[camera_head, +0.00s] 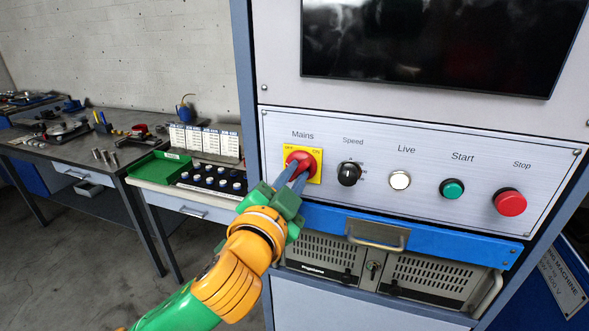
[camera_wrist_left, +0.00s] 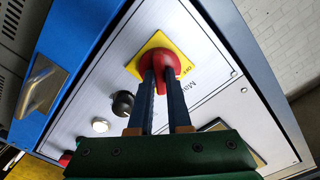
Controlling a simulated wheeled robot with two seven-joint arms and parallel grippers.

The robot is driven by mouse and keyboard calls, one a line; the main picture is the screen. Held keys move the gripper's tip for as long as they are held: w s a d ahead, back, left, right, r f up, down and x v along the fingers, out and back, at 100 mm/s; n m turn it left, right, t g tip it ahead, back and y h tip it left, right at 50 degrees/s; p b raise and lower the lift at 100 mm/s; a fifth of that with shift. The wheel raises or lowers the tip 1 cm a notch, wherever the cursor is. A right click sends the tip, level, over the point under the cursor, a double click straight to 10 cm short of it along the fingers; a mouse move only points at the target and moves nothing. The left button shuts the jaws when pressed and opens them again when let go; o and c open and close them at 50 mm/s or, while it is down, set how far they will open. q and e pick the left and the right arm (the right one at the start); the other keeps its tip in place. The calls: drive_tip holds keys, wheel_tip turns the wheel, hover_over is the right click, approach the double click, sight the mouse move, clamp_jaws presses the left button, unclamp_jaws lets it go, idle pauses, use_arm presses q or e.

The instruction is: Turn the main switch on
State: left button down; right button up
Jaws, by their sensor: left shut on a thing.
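The main switch is a red rotary knob (camera_head: 301,160) on a yellow plate, under the word "Mains" at the left of the control panel (camera_head: 372,145). "OFF" and "ON" are marked on the plate's upper corners. My left gripper (camera_head: 293,178) reaches up to the knob from below, its two blue fingers shut on it. In the left wrist view the fingers (camera_wrist_left: 158,82) lie on either side of the red knob's (camera_wrist_left: 157,62) grip. The fingers hide part of the knob, so its exact angle is hard to tell. My right gripper is not in view.
Right of the switch are a black speed knob (camera_head: 349,173), a white live lamp (camera_head: 400,180), a green start button (camera_head: 452,189) and a red stop button (camera_head: 510,202). A drawer handle (camera_head: 377,234) sticks out below. A dark screen (camera_head: 440,40) is above.

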use_arm(q)
drive_tip(key=shift+m, duration=0.5)
drive_tip(key=c, duration=0.9)
unclamp_jaws()
drive_tip(key=shift+o, duration=0.2)
drive_tip(key=shift+s, duration=0.1)
